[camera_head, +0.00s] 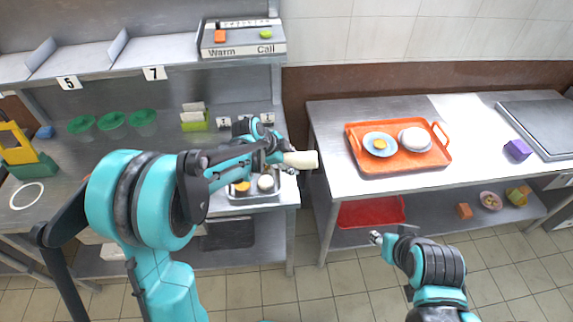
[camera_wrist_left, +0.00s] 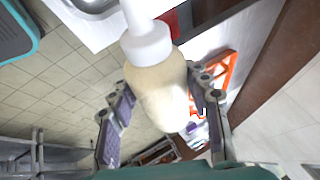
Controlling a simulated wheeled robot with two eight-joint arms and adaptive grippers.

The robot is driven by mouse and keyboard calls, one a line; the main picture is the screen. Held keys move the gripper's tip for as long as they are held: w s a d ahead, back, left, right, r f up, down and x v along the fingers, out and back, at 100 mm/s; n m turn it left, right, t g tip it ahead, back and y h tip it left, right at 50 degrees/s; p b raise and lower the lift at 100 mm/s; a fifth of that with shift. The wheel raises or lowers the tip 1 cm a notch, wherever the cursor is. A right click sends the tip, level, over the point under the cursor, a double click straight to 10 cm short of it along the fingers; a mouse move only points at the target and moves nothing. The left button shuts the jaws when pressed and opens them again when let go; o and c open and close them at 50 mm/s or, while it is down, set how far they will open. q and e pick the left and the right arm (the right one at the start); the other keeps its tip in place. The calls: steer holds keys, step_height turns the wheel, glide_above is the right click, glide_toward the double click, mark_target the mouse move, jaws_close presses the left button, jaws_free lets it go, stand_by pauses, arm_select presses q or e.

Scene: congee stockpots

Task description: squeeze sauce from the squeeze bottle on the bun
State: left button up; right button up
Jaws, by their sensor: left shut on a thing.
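My left gripper (camera_head: 284,158) is shut on a cream squeeze bottle (camera_head: 303,160). It holds the bottle roughly sideways over the gap between the two counters, with the tip pointing right in the head view. In the left wrist view the bottle (camera_wrist_left: 160,92) sits between the two fingers, its white cap and nozzle away from the palm. On the orange tray (camera_head: 372,168) at the right stand a pale plate (camera_head: 370,149) with a small orange-brown piece, perhaps the bun (camera_head: 380,144), and a white rounded thing (camera_head: 415,138). My right gripper (camera_head: 377,238) is low before the right counter; its jaws are too small to read.
A metal pan (camera_head: 252,199) with small round items lies on the left counter near my left forearm. Green bowls (camera_head: 112,120) stand farther left. A red tray (camera_head: 370,212) lies on the lower shelf.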

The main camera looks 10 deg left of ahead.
arm_select(q)
steer(key=t+h+b, duration=0.1)
steer(key=t+b, duration=0.1)
steer(key=b, duration=0.1)
steer(key=s+f+t+h+b, duration=0.1)
steer(key=t+b, duration=0.1)
steer(key=b, duration=0.1)
steer(key=a+f+t+h+b, duration=0.1)
steer(key=t+h+b, duration=0.1)
steer(key=b, duration=0.2)
steer(key=shift+s+f+m, duration=0.1)
steer(key=shift+s+m, duration=0.1)
steer(key=shift+m, duration=0.1)
steer(key=shift+s+t, duration=0.15)
steer(key=shift+t, duration=0.55)
steer(key=shift+s+a+r+t+h, duration=0.1)
steer(key=shift+s+r+t+h, duration=0.05)
steer(key=shift+r+t+h, duration=0.2)
steer(key=shift+s+a+m+t+h, duration=0.2)
steer(key=shift+s+m+t+h, duration=0.1)
steer(key=shift+t+h, duration=0.5)
steer(key=shift+s+a, duration=0.15)
steer(key=shift+o, duration=1)
steer(key=c, duration=0.6)
